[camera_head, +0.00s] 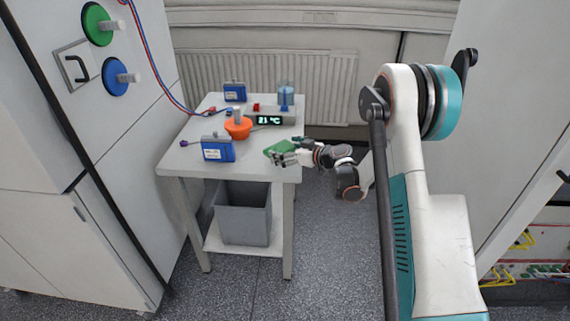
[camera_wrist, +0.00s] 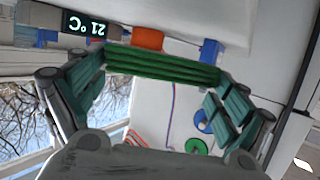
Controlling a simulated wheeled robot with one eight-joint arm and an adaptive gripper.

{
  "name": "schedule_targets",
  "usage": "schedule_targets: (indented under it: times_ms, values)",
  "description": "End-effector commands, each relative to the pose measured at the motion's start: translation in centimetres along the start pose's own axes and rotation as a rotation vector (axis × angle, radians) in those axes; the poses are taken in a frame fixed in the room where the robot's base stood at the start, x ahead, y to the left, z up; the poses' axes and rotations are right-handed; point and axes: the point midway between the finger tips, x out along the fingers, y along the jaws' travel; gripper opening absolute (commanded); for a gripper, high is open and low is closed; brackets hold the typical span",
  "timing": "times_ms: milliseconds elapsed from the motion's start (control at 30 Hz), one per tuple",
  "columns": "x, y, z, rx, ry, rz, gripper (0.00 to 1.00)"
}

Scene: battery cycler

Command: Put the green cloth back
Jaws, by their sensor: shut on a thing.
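The green cloth (camera_head: 279,147) is at the right front part of the white table (camera_head: 190,160), at my gripper (camera_head: 284,158). In the wrist view the folded green cloth (camera_wrist: 160,66) spans the gap between the two fingers of my gripper (camera_wrist: 162,72). My gripper is shut on the cloth, with a finger at each end of it. The head view does not show clearly whether the cloth touches the table top.
On the table stand a blue battery (camera_head: 218,149), another blue battery (camera_head: 235,92), an orange object with a pale knob (camera_head: 238,129), a display reading 21 °C (camera_head: 269,120) and a blue container (camera_head: 286,95). A grey bin (camera_head: 243,215) sits on the shelf below.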

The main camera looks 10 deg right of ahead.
Motion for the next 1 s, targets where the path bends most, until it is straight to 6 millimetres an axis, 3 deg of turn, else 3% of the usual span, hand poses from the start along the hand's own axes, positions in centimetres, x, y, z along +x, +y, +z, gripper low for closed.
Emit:
schedule_targets:
  times_ms: [400,767,800,833,1000]
  values:
    - [1.3,0.0,4.3,0.0,0.0,0.0,0.67]
    - [1.4,0.0,4.5,0.0,0.0,0.0,0.67]
    - [1.4,0.0,4.5,0.0,0.0,0.0,0.95]
    - [1.4,0.0,4.5,0.0,0.0,0.0,1.0]
    - [1.4,0.0,4.5,0.0,0.0,0.0,1.0]
